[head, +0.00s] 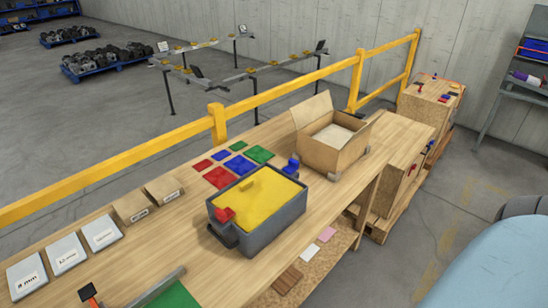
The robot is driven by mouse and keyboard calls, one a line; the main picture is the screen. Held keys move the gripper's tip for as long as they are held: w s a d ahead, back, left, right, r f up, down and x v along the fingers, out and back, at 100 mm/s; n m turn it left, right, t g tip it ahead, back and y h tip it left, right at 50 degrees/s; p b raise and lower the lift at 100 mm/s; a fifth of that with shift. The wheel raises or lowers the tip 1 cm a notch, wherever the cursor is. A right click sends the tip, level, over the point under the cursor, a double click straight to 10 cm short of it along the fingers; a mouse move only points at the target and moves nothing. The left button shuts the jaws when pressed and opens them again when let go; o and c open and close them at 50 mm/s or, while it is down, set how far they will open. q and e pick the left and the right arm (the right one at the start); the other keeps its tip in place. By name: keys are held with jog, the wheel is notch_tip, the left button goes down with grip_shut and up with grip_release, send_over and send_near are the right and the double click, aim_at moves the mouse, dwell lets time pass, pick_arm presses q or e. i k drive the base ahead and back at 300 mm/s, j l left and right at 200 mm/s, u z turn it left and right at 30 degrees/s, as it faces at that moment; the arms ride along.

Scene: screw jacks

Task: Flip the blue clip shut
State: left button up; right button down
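A grey box (262,228) with a yellow lid (258,196) stands on the wooden workbench. The blue clip (291,166) is at the box's far right edge and sticks up above the lid's rim. It looks raised, but it is small and its hinge is hidden. A red clip (225,213) sits at the near left edge, above a dark handle (222,236). Neither of my grippers shows in the head view.
An open cardboard box (330,155) stands close behind the grey box. Red, blue and green squares (236,164) lie to its left. White labelled cards (66,254) and small cardboard boxes (164,190) line the bench's left side. A yellow rail (150,152) runs behind.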

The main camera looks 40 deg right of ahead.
aim_at(293, 166)
jog(key=l+u, duration=0.45)
jog(key=l, duration=0.6)
jog(key=l+u, duration=0.1)
jog(key=l, duration=0.45)
jog(key=k+l+u, duration=0.15)
jog(key=l, duration=0.35)
jog(key=k+l, duration=0.1)
jog(key=l, duration=0.95)
jog(key=k+l, duration=0.15)
jog(key=l, duration=0.9)
jog(key=k+u, duration=0.05)
